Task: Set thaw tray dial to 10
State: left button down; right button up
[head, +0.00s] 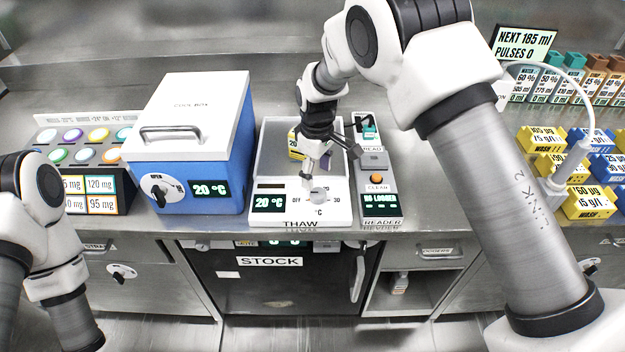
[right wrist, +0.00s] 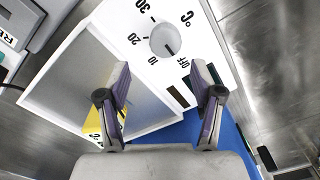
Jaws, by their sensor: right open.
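The thaw tray (head: 340,212) is a white unit with a grey metal plate, labelled THAW, with a lit "20 °C" display. Its round white dial (head: 319,195) is on the front panel. In the right wrist view the dial (right wrist: 164,40) has marks OFF, 10, 20 and 30 around it; its dark pointer line points toward the side between 10 and OFF, nearer OFF. My right gripper (head: 323,166) is open and empty above the tray, close to the dial. In the right wrist view its fingers (right wrist: 162,78) are apart, with the dial beyond them. My left gripper is out of view.
A yellow labelled item (head: 293,143) lies on the tray plate. The blue cool box (head: 215,165) stands close left, the reader (head: 376,190) close right. Yellow and blue labelled boxes (head: 585,203) stand far right. A dosing rack (head: 122,185) stands far left.

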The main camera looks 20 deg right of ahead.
aim_at(318, 193)
jog(key=shift+s+f+p, duration=0.3)
jog(key=shift+s+f, duration=0.85)
jog(key=shift+s, duration=0.1)
jog(key=f, duration=0.1)
jog(key=w+f, duration=0.1)
jog(key=f, duration=0.2)
jog(key=shift+w, duration=0.4)
jog(key=shift+s+r, duration=0.35)
jog(key=shift+s, duration=0.05)
jog(key=c, duration=1.1)
